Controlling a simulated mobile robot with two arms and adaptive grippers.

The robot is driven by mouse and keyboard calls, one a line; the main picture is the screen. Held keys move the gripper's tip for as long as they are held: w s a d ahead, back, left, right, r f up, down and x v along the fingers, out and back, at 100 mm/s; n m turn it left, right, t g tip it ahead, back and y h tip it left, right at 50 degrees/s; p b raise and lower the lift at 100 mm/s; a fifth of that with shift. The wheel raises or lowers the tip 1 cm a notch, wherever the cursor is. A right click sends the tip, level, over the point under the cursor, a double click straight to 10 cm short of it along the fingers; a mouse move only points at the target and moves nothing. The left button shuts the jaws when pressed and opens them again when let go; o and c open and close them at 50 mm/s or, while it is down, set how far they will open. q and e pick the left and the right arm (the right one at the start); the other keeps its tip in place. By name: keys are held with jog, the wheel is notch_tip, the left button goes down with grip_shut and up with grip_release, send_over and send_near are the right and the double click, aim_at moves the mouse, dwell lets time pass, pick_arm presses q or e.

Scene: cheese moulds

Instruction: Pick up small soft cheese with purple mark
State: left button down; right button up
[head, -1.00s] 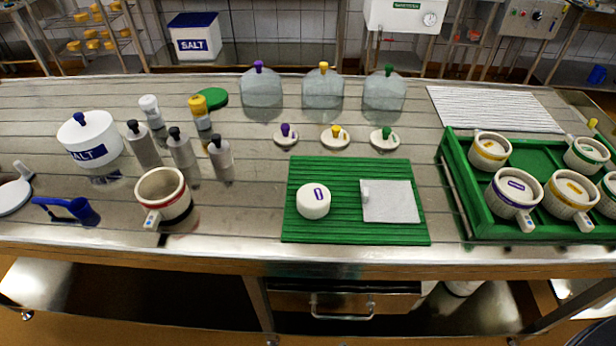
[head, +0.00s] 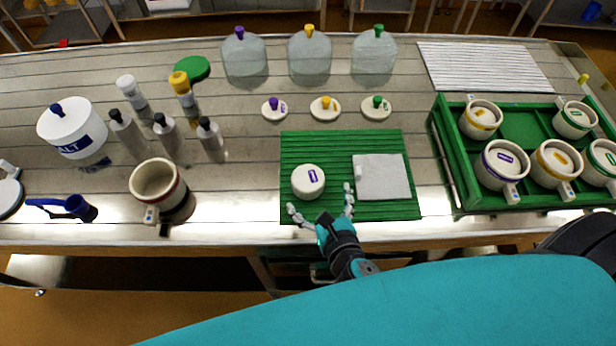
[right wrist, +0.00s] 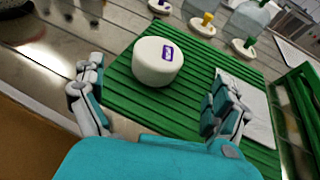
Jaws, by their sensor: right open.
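The small soft cheese (head: 308,181) is a white round with a purple mark on top. It sits on the left part of the green ribbed mat (head: 340,143). It also shows in the right wrist view (right wrist: 157,63), ahead of the fingers. My right gripper (head: 321,203) is open and empty at the mat's front edge, just in front of the cheese and apart from it. In the right wrist view its two fingers (right wrist: 155,102) are spread wide, with the cheese beyond the gap between them. My left gripper is not in view.
A grey-white cloth (head: 381,177) lies on the mat right of the cheese. A green crate (head: 443,160) with several moulds stands at the right. Three small knobbed lids (head: 325,108) lie behind the mat. A handled pot (head: 157,186) and bottles stand at the left.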

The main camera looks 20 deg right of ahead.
aim_at(310, 183)
jog(key=x, duration=0.3)
jog(key=shift+w, duration=0.15)
jog(key=shift+w+f, duration=0.2)
jog(key=shift+w, duration=0.1)
jog(key=shift+w+f+p, duration=0.1)
jog(key=shift+w+p, duration=0.3)
jog(key=shift+w, duration=0.05)
jog(key=x, duration=0.4)
jog(key=shift+w+a+f+p, duration=0.1)
jog(key=shift+w+f+p, duration=0.05)
jog(key=shift+w+p, duration=0.15)
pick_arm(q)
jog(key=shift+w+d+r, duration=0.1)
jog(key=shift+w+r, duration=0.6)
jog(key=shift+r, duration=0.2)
pick_arm(e)
jog(key=shift+s, duration=0.1)
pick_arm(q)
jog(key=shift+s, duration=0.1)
pick_arm(e)
jog(key=shift+c, duration=0.3)
jog(key=shift+s, duration=0.1)
jog(key=shift+c, duration=1.1)
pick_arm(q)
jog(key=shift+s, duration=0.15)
pick_arm(e)
jog(key=c, duration=0.7)
jog(key=shift+o, duration=0.2)
